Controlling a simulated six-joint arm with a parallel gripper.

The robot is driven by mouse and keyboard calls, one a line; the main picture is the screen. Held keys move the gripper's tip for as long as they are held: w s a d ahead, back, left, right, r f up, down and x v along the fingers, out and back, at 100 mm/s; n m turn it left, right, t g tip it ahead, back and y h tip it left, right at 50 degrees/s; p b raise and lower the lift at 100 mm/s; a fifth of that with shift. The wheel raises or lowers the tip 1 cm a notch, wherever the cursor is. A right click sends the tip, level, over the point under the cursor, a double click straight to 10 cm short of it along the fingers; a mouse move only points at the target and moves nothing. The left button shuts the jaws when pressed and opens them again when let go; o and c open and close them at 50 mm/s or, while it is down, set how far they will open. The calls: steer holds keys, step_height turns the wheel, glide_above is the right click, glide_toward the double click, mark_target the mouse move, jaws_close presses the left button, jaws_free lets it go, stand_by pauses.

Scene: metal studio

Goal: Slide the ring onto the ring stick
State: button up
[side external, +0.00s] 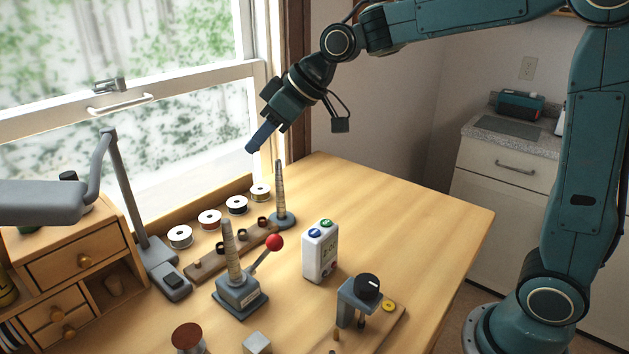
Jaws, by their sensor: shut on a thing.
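A tapered ring stick (279,188) stands upright on a round grey base near the window sill. A second tapered stick (231,256) stands on a square grey base with a red-knobbed lever (274,242), nearer the camera. My gripper (250,148) is in the air above the back of the table, up and left of the round-based stick's tip and apart from it. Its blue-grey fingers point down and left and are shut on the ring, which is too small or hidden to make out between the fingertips. No ring can be made out on either stick.
Several spools (237,205) line the sill side, behind a wooden strip (232,254). A grey lamp (128,190) and drawer cabinet (85,260) stand at left. The table's right side is clear.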

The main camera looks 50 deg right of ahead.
steer(key=w+d+r, duration=0.1)
steer(key=d, duration=0.6)
steer(key=shift+w, duration=0.25)
steer(key=shift+f, duration=0.15)
steer(key=shift+f, duration=2.2)
steer(key=shift+f, duration=1.7)
steer(key=o, duration=0.9)
steer(key=shift+s+r, duration=0.1)
steer(key=shift+r, duration=0.05)
